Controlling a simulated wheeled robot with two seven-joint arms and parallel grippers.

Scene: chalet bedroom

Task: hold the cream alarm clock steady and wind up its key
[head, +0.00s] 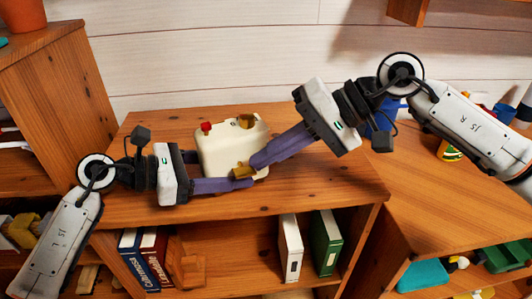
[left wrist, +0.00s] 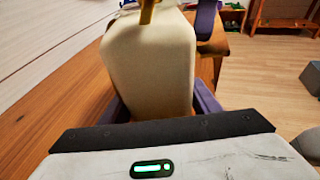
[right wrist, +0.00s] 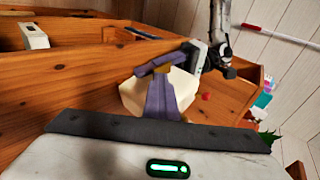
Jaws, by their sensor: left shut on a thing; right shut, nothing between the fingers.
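The cream alarm clock (head: 222,152) stands upright on the wooden cabinet top, with a red knob (head: 206,127) and a brass-coloured piece (head: 246,121) on top. My left gripper (head: 238,170) is shut on the clock, one finger along its front and the other mostly hidden behind. In the left wrist view, the clock (left wrist: 150,65) fills the space between the fingers. A brass-coloured key (head: 243,172) shows low on the clock's front. My right gripper (head: 256,164) is shut and empty, its fingertips right beside the key; whether they touch is unclear.
The cabinet top (head: 315,185) is bare around the clock. Books and binders (head: 325,243) stand on the shelf below. A taller wooden unit (head: 60,85) rises at left. Another wooden surface (head: 425,195) adjoins at right, with a blue container (head: 380,128) behind my right arm.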

